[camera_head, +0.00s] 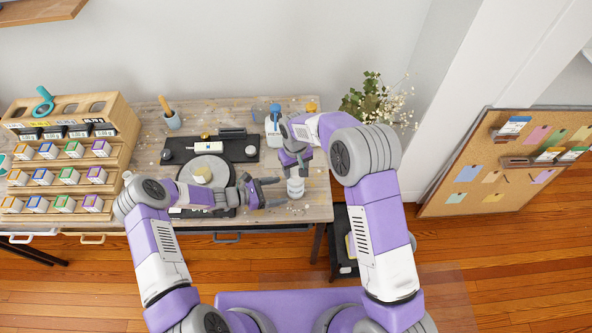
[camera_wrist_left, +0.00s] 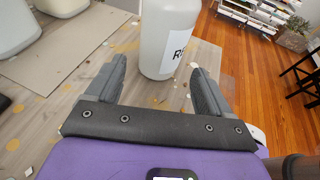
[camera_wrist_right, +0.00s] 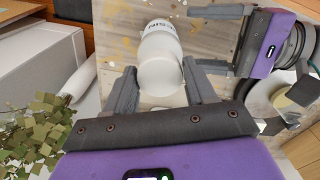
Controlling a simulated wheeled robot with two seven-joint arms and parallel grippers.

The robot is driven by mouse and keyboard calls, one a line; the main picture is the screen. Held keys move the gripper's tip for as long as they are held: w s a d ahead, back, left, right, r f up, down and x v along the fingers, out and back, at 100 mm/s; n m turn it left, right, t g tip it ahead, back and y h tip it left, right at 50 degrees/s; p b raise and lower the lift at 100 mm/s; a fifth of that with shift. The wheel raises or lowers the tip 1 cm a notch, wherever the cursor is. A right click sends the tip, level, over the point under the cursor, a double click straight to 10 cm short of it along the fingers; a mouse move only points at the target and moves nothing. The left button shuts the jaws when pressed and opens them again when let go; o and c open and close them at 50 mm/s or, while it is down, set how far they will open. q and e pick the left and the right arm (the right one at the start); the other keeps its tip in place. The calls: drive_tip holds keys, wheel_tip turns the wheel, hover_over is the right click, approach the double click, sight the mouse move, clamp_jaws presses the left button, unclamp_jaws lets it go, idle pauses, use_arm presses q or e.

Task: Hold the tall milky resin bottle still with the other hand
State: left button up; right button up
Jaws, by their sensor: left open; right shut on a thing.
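The tall milky resin bottle (camera_head: 296,188) stands upright near the table's front right part. The left wrist view shows its pale body (camera_wrist_left: 165,35) with a white label. My left gripper (camera_head: 273,192) is open at its left side, with the bottle between and just ahead of its fingertips (camera_wrist_left: 160,75). My right gripper (camera_head: 296,170) comes from above and is shut on the bottle's white cap (camera_wrist_right: 160,76); the fingers (camera_wrist_right: 160,88) lie on both sides of it. The cap hides much of the bottle in the right wrist view.
A round disc (camera_head: 222,180) with a beige piece (camera_head: 201,174) lies left of my left gripper. A dark mat (camera_head: 240,150) is behind it. A blue-topped bottle (camera_head: 273,128) stands at the back. A wooden rack (camera_head: 120,150) fills the left. A plant (camera_head: 372,98) stands right.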

sight(292, 189)
use_arm(q)
drive_tip(key=x, duration=0.6)
drive_tip(key=shift+w+d+f, duration=0.1)
drive_tip(key=shift+d+f, duration=0.05)
drive_tip(key=shift+d, duration=0.05)
drive_tip(key=shift+c, duration=0.4)
drive_tip(key=c, duration=0.7)
drive_tip(key=shift+c, duration=0.8)
drive_tip(key=shift+f, duration=0.1)
use_arm(e)
drive_tip(key=o, duration=0.6)
